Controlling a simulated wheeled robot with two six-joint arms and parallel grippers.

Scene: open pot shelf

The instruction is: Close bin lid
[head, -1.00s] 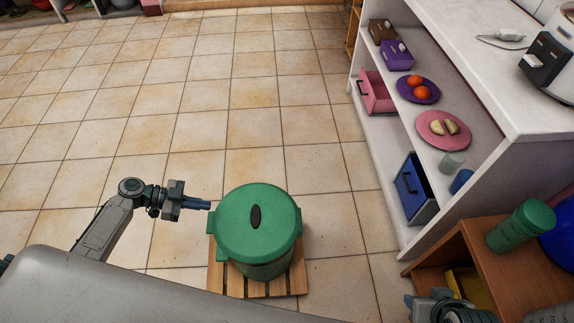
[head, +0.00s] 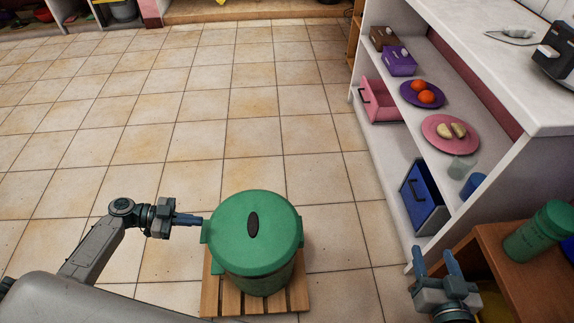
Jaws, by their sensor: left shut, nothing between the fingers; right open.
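The green bin (head: 252,278) stands on a slatted wooden pallet (head: 212,296) on the tiled floor. Its round green lid (head: 232,222) with a dark oval handle lies across the top and looks level and down on the rim. My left gripper (head: 201,220) is shut and empty, its fingertips at or very close to the left side of the lid; I cannot tell whether they touch. My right gripper (head: 434,258) is open and empty at the lower right, well apart from the bin.
A white shelf (head: 392,165) holding plates, boxes and cups stands at right, with a blue drawer box (head: 424,195) low down. A wooden stand (head: 510,270) bearing a green canister (head: 538,230) is at lower right. The floor behind the bin is clear.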

